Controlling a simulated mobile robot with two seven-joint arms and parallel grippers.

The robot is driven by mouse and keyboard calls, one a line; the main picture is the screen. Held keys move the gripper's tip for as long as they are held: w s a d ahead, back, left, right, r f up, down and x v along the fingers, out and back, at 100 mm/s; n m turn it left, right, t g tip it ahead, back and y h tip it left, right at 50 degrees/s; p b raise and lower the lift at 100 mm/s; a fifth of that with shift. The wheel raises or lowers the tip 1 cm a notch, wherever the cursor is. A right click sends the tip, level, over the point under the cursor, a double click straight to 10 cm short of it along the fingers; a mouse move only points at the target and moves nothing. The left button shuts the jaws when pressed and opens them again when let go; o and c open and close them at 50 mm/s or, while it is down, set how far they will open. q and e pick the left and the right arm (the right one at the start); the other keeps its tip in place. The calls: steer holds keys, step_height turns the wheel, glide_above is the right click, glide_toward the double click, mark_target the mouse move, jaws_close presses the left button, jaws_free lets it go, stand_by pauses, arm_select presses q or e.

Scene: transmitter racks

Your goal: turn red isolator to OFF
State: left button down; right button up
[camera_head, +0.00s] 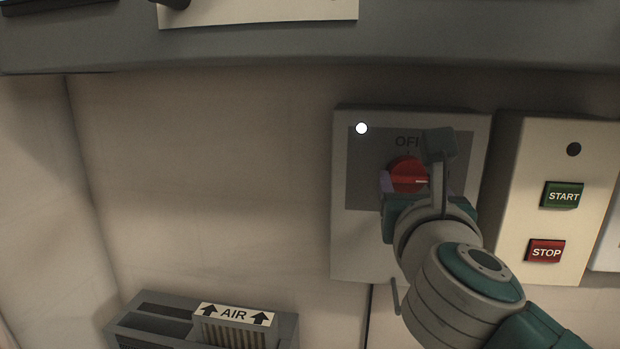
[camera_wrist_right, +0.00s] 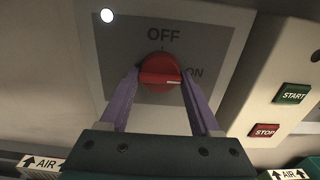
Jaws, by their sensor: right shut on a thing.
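The red isolator (camera_head: 406,174) is a round red knob on a grey plate of a pale wall box (camera_head: 348,240). My right gripper (camera_head: 408,182) reaches in from the lower right and partly covers the plate. In the right wrist view its two purple fingers are shut on the isolator knob (camera_wrist_right: 159,72), one on each side. My left gripper is not in view.
A white lamp (camera_head: 361,128) shows at the plate's upper left. A box at right carries a green START button (camera_head: 563,195) and a red STOP button (camera_head: 546,251). A grey AIR vent (camera_head: 290,325) is lower left. A grey ledge (camera_head: 250,55) runs above.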

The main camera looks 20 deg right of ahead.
steer(key=c, duration=0.4)
steer(key=shift+r, duration=0.1)
steer(key=n+p, duration=0.2)
steer(key=n, duration=0.1)
steer(key=shift+n, duration=0.3)
steer(key=n+p, duration=0.2)
steer(key=n, duration=0.2)
steer(key=shift+r+n+p, duration=0.1)
steer(key=shift+n+p, duration=0.2)
steer(key=shift+p, duration=0.1)
steer(key=n+p, duration=0.2)
steer(key=n, duration=0.4)
steer(key=shift+s+d+p, duration=0.1)
steer(key=shift+p, duration=0.25)
steer(key=n+p, duration=0.1)
steer(key=n, duration=0.2)
steer(key=shift+n, duration=0.5)
